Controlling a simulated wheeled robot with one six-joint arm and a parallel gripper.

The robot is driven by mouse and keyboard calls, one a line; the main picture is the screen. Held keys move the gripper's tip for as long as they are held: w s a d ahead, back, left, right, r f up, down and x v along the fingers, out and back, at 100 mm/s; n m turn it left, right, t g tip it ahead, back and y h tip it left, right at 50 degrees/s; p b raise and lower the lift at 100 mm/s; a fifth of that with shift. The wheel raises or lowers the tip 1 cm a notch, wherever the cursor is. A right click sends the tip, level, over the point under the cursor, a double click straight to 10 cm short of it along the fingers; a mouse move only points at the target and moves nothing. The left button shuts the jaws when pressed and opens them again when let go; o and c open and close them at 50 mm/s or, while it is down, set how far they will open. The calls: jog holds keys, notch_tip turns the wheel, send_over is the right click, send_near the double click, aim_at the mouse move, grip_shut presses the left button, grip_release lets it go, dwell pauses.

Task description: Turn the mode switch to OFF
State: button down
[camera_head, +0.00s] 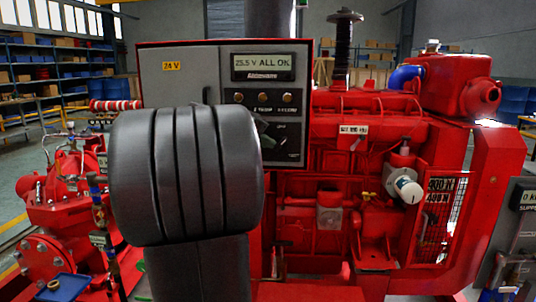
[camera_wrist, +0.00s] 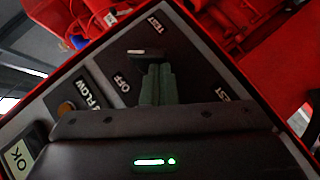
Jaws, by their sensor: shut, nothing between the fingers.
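The mode switch (camera_wrist: 146,54) is a small dark lever with a pale end, on the black face of the control panel (camera_head: 179,88). In the wrist view it lies roughly crosswise, its pale end at the left. An OFF label is below and left of it, and TEST labels are above and at the lower right. My gripper (camera_wrist: 157,70) is shut and empty, its dark green fingers right at the switch; I cannot tell whether they touch it. In the head view my gripper (camera_head: 266,132) shows at the panel's lower right, and my arm hides part of the panel.
The panel display (camera_head: 262,67) reads 25.5 V ALL OK, with several round buttons (camera_head: 262,97) below it. The red engine (camera_head: 365,150) stands to the right and a red pump (camera_head: 65,190) to the left. Shelves line the back.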

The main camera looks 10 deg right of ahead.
notch_tip(320, 180, down, 2)
jog(key=n+h+b, duration=0.2)
jog(key=h+b, duration=0.1)
jog(key=b, duration=0.2)
jog(key=shift+n+t+b, duration=0.3)
jog(key=shift+f, duration=0.1)
dwell(0.5)
